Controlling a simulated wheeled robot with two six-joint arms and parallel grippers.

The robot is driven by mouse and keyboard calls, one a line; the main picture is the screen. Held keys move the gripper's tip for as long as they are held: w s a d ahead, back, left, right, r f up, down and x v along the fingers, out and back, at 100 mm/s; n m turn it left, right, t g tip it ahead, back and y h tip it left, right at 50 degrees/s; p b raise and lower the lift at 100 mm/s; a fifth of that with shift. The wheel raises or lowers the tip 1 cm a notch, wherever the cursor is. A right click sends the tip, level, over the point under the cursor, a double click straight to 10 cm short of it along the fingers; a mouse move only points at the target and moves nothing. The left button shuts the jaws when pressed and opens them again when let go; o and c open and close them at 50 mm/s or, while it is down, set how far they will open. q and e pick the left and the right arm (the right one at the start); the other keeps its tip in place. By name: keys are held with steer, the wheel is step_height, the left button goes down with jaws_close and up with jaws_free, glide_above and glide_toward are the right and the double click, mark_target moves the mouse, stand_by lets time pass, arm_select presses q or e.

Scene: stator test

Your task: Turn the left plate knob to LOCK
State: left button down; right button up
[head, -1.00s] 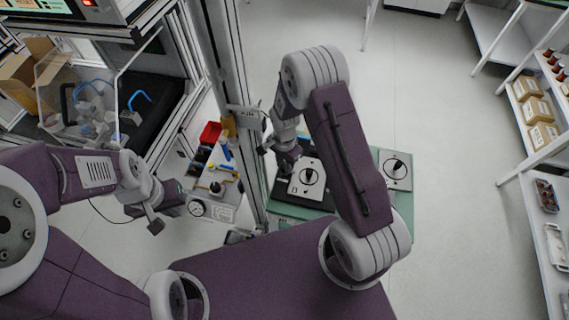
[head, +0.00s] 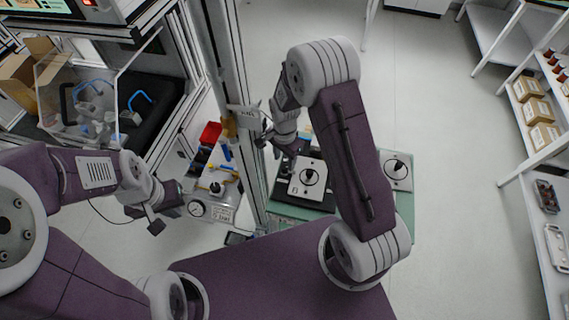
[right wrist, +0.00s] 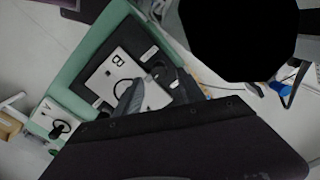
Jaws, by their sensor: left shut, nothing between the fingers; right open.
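The left plate (head: 303,190) is white with a round dial and a black knob (head: 309,177). In the right wrist view the plate (right wrist: 103,77) carries a letter B, and a finger covers part of its dial. The knob's exact direction is too small to read. My right gripper (head: 289,166) is at the plate's upper left edge in the head view. Its two fingers (right wrist: 158,96) are spread over the plate in the wrist view, with nothing visibly gripped. My left gripper (head: 178,197) is shut and empty, well left of the plates.
A second white plate (head: 396,184) with a black knob is to the right; it shows an A in the right wrist view (right wrist: 43,117). A metal frame post (head: 235,90) stands left of my right gripper.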

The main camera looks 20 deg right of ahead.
step_height(320, 180, up, 6)
steer(key=shift+f, duration=0.15)
steer(key=shift+s, duration=0.1)
step_height(320, 180, up, 7)
steer(key=n+t, duration=0.1)
steer(key=t, duration=0.1)
glide_above(285, 167)
steer(key=s+d, duration=0.2)
steer(key=s, duration=0.2)
steer(key=s+f+n, duration=0.1)
steer(key=s+n, duration=0.8)
steer(key=n, duration=0.1)
steer(key=shift+d+n+g, duration=0.3)
steer(key=shift+n+g, duration=0.1)
steer(key=shift+s, duration=0.15)
